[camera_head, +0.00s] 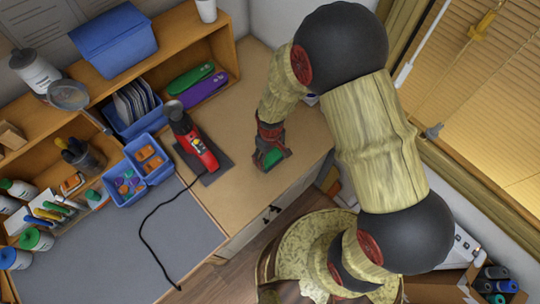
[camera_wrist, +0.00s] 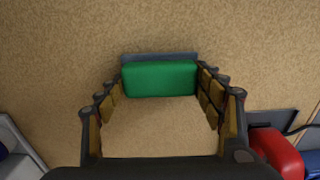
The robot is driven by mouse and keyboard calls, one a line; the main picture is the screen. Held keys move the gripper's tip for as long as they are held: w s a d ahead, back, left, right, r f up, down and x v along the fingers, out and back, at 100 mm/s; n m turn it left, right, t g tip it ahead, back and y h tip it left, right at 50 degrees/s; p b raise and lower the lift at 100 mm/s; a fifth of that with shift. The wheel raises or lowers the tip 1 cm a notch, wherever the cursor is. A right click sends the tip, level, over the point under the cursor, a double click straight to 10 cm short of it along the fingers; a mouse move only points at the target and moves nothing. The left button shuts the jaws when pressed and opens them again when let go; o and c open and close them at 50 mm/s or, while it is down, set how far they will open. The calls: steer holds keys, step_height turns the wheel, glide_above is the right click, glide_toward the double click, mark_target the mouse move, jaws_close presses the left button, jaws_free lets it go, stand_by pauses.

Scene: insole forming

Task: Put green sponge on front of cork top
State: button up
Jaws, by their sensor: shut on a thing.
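The green sponge (camera_wrist: 160,80) sits between the fingertips of my gripper (camera_wrist: 162,84) in the wrist view, and my gripper is shut on it. A grey-blue strip (camera_wrist: 160,57) shows along its far edge; I cannot tell whether it is part of the sponge. In the head view, the sponge (camera_head: 273,157) shows green at the end of my gripper (camera_head: 270,150), over the tan cork top (camera_head: 240,183), right of the red tool. The cork top (camera_wrist: 60,60) fills most of the wrist view. I cannot tell whether the sponge touches it.
A red heat tool (camera_head: 198,148) stands on a dark pad left of my gripper, its black cord running over the grey mat (camera_head: 130,240). Blue bins (camera_head: 150,155) and a wooden shelf (camera_head: 225,50) stand behind. The cork near the front edge is clear.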

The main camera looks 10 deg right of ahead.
steer(key=shift+f, duration=0.15)
steer(key=o, duration=1)
steer(key=shift+o, duration=0.2)
step_height(320, 180, up, 12)
steer(key=shift+r+p, duration=0.25)
steer(key=shift+p, duration=0.1)
step_height(320, 180, up, 8)
steer(key=m+t, duration=0.1)
glide_above(270, 156)
steer(key=d, duration=0.3)
steer(key=s+d+r+m+t, duration=0.2)
steer(key=d+r, duration=0.2)
steer(key=r, duration=0.6)
steer(key=s+d+r+m+t, duration=0.2)
steer(key=s+d+r, duration=0.3)
steer(key=s+r, duration=0.5)
steer(key=shift+s+d+r+m+t, duration=0.15)
steer(key=shift+s+m+t, duration=0.2)
steer(key=shift+m, duration=0.55)
